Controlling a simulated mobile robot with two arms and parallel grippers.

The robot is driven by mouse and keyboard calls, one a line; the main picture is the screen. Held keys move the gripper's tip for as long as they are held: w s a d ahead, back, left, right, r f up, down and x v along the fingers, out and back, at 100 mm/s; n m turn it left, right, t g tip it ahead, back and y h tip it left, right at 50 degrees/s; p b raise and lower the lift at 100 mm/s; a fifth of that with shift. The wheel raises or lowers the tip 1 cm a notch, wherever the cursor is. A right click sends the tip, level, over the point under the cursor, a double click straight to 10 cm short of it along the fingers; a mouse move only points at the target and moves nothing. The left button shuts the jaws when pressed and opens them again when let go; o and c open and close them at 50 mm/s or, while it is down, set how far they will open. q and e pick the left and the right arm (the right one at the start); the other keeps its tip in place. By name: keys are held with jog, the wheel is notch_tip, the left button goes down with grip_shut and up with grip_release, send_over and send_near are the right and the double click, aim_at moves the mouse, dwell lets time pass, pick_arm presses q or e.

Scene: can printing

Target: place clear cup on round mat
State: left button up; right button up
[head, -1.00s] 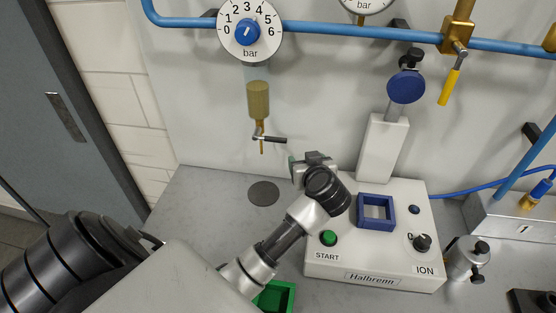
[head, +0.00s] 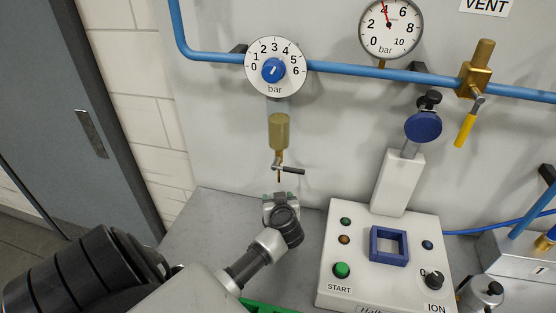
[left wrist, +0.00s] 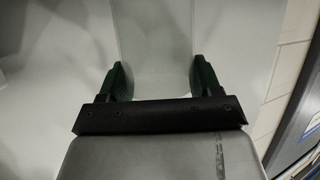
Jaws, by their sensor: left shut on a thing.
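My left gripper (head: 279,199) is over the grey bench, below the small tap and left of the white machine. In the left wrist view its two green-padded fingers (left wrist: 160,78) are shut on the sides of a clear cup (left wrist: 156,40), which shows only as a faint see-through shape. The cup cannot be made out in the head view. The round mat does not show now; my arm and gripper cover the area under the tap. My right gripper is not in view.
The white machine (head: 337,235) with a START button and a blue square frame (head: 389,246) stands to the right. The amber vessel with its tap (head: 279,132) hangs above my gripper. A blue pipe (head: 340,68) crosses the wall. Bare bench (head: 215,215) lies left of the gripper.

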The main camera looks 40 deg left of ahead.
pick_arm(q)
jog(key=shift+f, duration=0.7)
jog(key=shift+f, duration=0.1)
jog(key=o, duration=0.9)
jog(key=v, duration=1.2)
jog(key=shift+b, duration=0.3)
